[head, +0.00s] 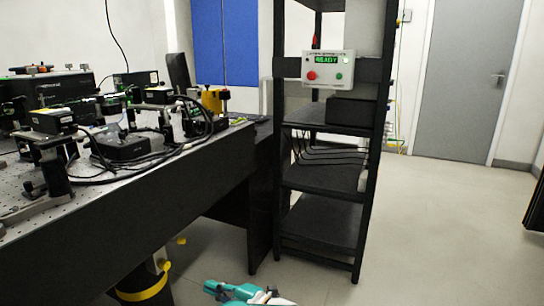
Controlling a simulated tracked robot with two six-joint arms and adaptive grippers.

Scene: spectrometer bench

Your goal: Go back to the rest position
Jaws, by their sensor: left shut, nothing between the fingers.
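My left gripper (240,292) shows at the bottom edge of the head view, low over the floor in front of the rack. Its teal and white parts are partly cut off by the frame. It is shut and empty, apart from the bench and the rack. My right gripper is not in view.
The optical bench (150,205) with several instruments and cables fills the left. A black rack (325,180) stands in the middle, bearing a control box (328,69) with a green "READY" display. Open floor (440,230) lies to the right, before a grey door (465,80).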

